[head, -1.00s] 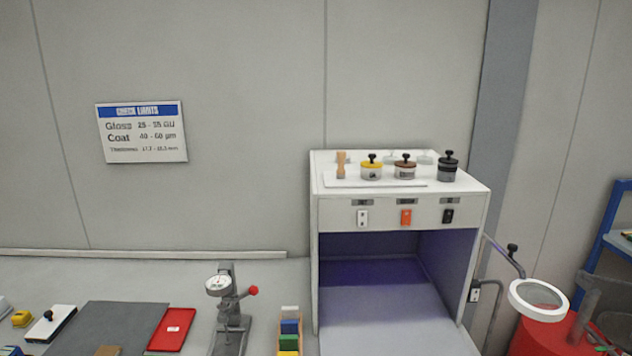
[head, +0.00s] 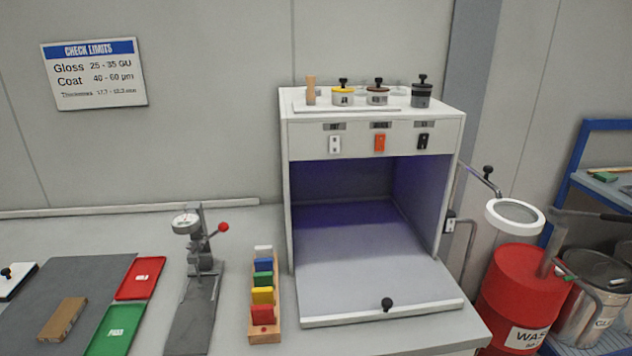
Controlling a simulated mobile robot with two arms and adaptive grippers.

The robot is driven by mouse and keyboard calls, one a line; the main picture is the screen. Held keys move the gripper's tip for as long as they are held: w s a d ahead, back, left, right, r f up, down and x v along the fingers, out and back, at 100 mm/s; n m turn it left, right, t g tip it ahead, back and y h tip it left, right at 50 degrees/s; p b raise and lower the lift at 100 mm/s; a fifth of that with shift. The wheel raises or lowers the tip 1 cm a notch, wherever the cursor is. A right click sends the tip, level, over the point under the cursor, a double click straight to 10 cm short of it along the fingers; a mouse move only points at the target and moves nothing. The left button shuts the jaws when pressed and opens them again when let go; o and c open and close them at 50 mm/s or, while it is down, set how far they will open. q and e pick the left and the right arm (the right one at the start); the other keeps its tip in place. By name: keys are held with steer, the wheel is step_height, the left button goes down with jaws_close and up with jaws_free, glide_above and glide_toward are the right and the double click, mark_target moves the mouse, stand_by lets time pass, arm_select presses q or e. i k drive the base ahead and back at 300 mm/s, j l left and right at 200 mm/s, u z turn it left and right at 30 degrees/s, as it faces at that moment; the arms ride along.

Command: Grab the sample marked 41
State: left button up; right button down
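No mark reading 41 is legible in the head view, so I cannot tell which thing is that sample. A brown block (head: 62,319) lies on a dark grey mat (head: 75,283) at the lower left. A wooden rack (head: 265,333) holds several upright coloured pieces in a row: white, blue (head: 263,265), green (head: 262,279), yellow (head: 262,295) and red (head: 262,314). Neither of my grippers shows in this view.
A dial gauge stand (head: 192,285) is left of the rack. An open-front light booth (head: 378,240) carries several small jars on top. A red waste drum (head: 518,290) stands right.

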mark_target(57, 329)
steer(key=u, duration=1.35)
